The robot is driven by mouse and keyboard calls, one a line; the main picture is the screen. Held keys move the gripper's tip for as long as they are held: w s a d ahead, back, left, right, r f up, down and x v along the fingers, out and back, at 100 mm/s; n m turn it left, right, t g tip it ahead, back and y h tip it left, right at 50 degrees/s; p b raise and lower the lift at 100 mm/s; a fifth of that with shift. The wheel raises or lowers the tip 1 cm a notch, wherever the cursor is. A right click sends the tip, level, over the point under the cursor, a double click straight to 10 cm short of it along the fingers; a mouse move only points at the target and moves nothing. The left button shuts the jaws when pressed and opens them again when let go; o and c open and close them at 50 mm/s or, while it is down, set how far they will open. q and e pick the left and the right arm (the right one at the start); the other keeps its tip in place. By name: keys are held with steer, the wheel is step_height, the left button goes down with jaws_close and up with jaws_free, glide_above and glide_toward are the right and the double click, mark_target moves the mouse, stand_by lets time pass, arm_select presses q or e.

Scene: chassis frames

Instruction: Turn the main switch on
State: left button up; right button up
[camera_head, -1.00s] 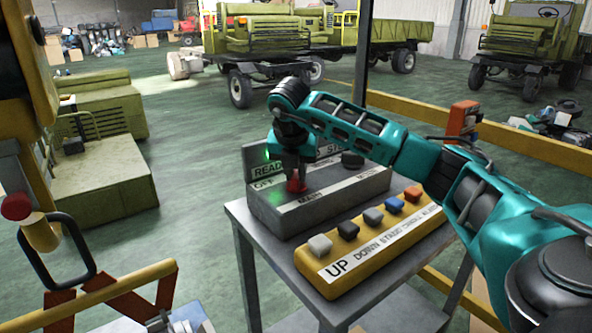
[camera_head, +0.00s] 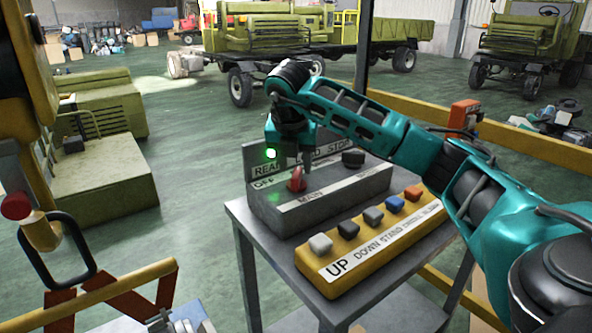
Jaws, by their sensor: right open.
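The main switch is a small red knob (camera_head: 297,181) on the grey control box (camera_head: 330,200), behind the "MAIN" label and near the "OFF" mark. I cannot tell exactly which way the knob points. My right gripper (camera_head: 292,158) is open, just above and slightly behind the knob, with its fingers partly in shadow. It appears clear of the knob. My left gripper is not in view.
A black knob (camera_head: 352,158) sits on the same box, right of the red one. A yellow button panel (camera_head: 335,272) with several buttons lies in front on the grey table (camera_head: 275,262). A yellow rail (camera_head: 530,145) runs behind my right arm.

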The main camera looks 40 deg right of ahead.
steer(key=p+v, duration=0.1)
steer(key=v, duration=0.8)
steer(key=shift+a+r, duration=0.2)
steer(key=shift+r, duration=0.1)
